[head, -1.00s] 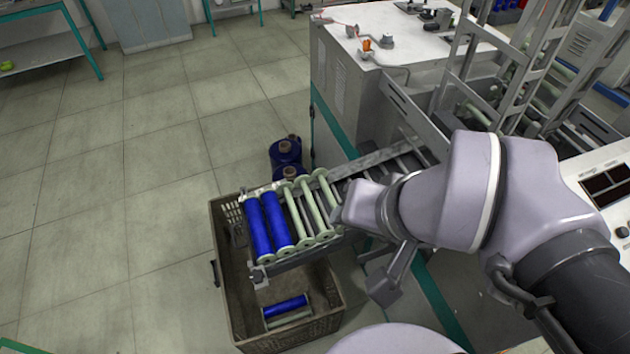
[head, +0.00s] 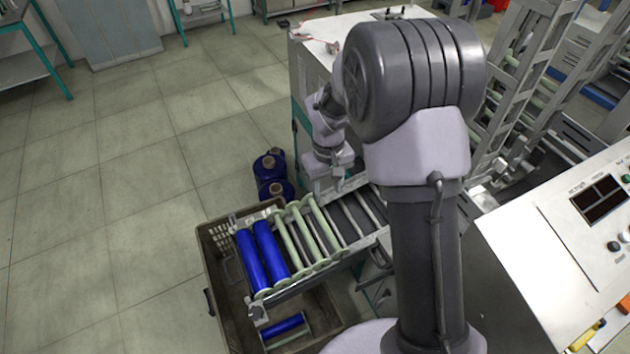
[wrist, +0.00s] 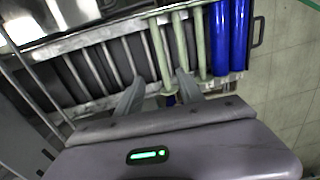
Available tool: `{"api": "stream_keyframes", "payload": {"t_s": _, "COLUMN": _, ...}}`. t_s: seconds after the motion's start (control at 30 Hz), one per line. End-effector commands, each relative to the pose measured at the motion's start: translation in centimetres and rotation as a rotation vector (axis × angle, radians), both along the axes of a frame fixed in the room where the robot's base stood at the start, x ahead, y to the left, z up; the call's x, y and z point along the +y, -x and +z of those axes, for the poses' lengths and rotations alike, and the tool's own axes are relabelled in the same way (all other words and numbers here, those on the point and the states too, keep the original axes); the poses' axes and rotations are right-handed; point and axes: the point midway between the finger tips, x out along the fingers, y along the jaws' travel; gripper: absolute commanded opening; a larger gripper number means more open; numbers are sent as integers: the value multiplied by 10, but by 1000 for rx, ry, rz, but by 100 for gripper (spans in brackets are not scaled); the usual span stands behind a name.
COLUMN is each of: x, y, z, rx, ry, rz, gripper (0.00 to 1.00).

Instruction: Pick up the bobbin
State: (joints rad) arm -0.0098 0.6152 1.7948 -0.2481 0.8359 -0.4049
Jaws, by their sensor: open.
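Two blue wound bobbins (head: 270,250) lie side by side at the left end of a roller rack, and they also show in the wrist view (wrist: 240,35). Pale green bare bobbins (head: 296,236) lie to their right; in the wrist view they (wrist: 183,38) sit just beyond my fingers. In the head view my gripper (head: 327,178) hangs at the back side of the rack. Its fingertips are too small there to tell any contact.
A brown crate (head: 215,290) stands under the rack's left end, with another blue bobbin (head: 283,327) inside. Dark blue spools (head: 272,178) stand on the floor behind. A white machine (head: 304,75) is at the back, a control panel (head: 590,215) at right. Floor at left is clear.

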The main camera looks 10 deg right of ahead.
Motion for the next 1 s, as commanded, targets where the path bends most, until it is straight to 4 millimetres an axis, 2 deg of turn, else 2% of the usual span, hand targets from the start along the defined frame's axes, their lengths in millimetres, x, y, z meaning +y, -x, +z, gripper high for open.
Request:
{"api": "stream_keyframes", "payload": {"t_s": 0.17, "x": -1, "y": -1, "z": -46, "rx": 12, "ry": 3, "rz": 12, "gripper": 45}}
{"api": "stream_keyframes", "payload": {"t_s": 0.3, "x": -2, "y": 0, "z": -90, "rx": 12, "ry": 3, "rz": 11, "gripper": 45}}
{"api": "stream_keyframes", "payload": {"t_s": 0.4, "x": -3, "y": 0, "z": -114, "rx": 11, "ry": 2, "rz": 10, "gripper": 45}}
{"api": "stream_keyframes", "payload": {"t_s": 0.67, "x": -3, "y": 2, "z": -140, "rx": 9, "ry": 2, "rz": 9, "gripper": 45}}
{"api": "stream_keyframes", "payload": {"t_s": 0.87, "x": -3, "y": 8, "z": -180, "rx": 11, "ry": 2, "rz": 9, "gripper": 45}}
{"api": "stream_keyframes", "payload": {"t_s": 1.0, "x": -4, "y": 8, "z": -181, "rx": 9, "ry": 3, "rz": 9, "gripper": 45}}
